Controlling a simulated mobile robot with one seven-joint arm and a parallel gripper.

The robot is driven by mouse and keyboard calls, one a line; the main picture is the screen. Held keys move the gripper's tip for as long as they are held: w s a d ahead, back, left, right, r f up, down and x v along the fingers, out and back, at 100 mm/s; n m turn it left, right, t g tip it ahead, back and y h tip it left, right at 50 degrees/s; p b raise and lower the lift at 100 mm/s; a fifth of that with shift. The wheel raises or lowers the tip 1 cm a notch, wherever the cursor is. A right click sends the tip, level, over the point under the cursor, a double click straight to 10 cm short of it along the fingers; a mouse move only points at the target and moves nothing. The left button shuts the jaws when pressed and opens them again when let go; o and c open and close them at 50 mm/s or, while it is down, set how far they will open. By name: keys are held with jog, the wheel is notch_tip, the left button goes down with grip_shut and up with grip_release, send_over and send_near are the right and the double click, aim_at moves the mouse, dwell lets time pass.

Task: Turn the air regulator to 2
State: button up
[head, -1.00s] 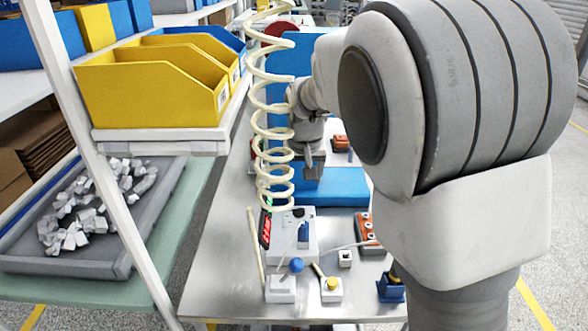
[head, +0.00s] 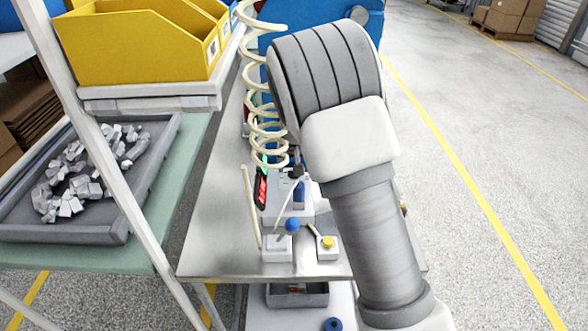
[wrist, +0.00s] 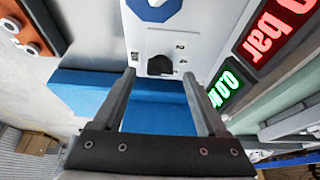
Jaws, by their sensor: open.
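The air regulator shows in the wrist view as a dark round knob (wrist: 160,65) on a white panel (wrist: 155,30), with small numerals beside it; which one it points to is too small to tell. My gripper (wrist: 159,74) is open, its two fingers apart. In the picture the knob lies between the fingertips; I cannot tell whether they touch it. In the head view my arm hides the gripper and the knob.
A coiled cream hose (head: 262,110) hangs behind. Yellow bins (head: 135,45) sit on a shelf at left.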

jog(key=shift+x, duration=0.9)
grip_shut()
